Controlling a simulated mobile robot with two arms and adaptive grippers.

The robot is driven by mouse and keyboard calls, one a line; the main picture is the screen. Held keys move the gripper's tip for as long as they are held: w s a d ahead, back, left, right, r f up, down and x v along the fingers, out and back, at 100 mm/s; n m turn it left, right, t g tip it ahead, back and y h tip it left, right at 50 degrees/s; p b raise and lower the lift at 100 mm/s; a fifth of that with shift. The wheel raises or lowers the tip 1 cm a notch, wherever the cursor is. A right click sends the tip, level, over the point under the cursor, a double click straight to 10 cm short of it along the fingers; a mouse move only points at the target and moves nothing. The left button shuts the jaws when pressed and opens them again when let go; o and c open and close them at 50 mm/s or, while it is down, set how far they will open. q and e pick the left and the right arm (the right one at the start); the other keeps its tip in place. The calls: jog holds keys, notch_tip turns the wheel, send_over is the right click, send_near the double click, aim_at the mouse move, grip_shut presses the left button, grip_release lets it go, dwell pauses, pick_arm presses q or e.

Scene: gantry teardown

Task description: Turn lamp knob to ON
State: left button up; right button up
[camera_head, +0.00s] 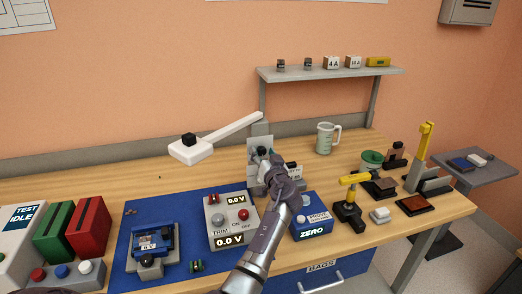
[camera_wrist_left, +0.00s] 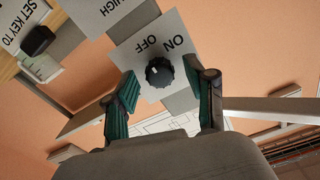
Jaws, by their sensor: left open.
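The lamp knob (camera_wrist_left: 160,72) is a round dark knob on a light plate (camera_wrist_left: 136,56) marked OFF and ON, seen in the left wrist view. A pale mark shows on the knob's face; its exact setting is hard to read. My left gripper (camera_wrist_left: 162,80) is open, with one green-padded finger on each side of the knob and gaps between. In the head view the left gripper (camera_head: 264,157) is in front of the upright plate (camera_head: 260,142) at the back of the bench, hiding most of the knob.
The white lamp head (camera_head: 191,151) reaches left from the post on its arm. In front stand a grey meter box (camera_head: 232,219) and a blue ZERO box (camera_head: 310,216). A beaker (camera_head: 326,138) stands to the right, and a shelf (camera_head: 330,73) hangs above.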

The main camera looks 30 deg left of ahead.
pick_arm(q)
jog(key=shift+s+d, duration=0.1)
jog(key=shift+d, duration=0.05)
jog(key=shift+c, duration=1.3)
grip_shut()
pick_arm(e)
jog(key=shift+s+d, duration=0.35)
jog(key=shift+d, duration=0.1)
